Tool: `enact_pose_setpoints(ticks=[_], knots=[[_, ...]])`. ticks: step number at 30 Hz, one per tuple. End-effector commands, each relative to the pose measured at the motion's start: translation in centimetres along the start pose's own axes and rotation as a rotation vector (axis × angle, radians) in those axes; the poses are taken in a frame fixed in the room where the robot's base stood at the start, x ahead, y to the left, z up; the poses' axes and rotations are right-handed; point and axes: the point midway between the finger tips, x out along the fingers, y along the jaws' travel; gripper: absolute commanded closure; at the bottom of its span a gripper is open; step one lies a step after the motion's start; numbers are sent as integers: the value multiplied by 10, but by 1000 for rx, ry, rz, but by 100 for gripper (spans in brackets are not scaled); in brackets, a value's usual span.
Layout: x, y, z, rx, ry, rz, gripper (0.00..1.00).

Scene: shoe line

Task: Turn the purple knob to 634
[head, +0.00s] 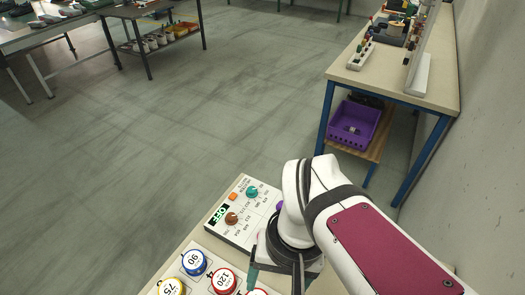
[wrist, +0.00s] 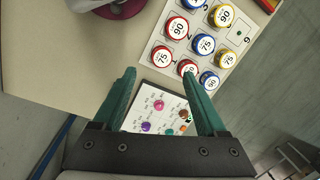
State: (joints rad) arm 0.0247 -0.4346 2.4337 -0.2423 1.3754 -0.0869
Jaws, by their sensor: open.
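The purple knob (wrist: 145,127) sits on a white control panel (wrist: 137,119) and shows between my fingers in the wrist view, nearer the left one. In the head view only a sliver of the purple knob (head: 279,206) shows beside my wrist. The panel (head: 245,232) also carries a green knob (head: 252,192), a brown knob (head: 231,218), an orange square (head: 233,197) and a small dark display whose reading I cannot make out. My gripper (wrist: 159,72) is open and empty, its teal fingers apart above the panel area. It does not hold the knob.
A board (wrist: 218,56) with several red, blue and yellow numbered discs lies beside the panel on the same table (wrist: 60,50). A blue-framed bench (head: 410,85) with a purple crate (head: 356,125) on its lower shelf stands at the back right. Open floor lies beyond.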

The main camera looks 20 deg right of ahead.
Motion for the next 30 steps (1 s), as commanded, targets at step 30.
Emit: enact_pose_setpoints(ticks=[30], knots=[[149, 17, -302, -700, 33, 182, 35]])
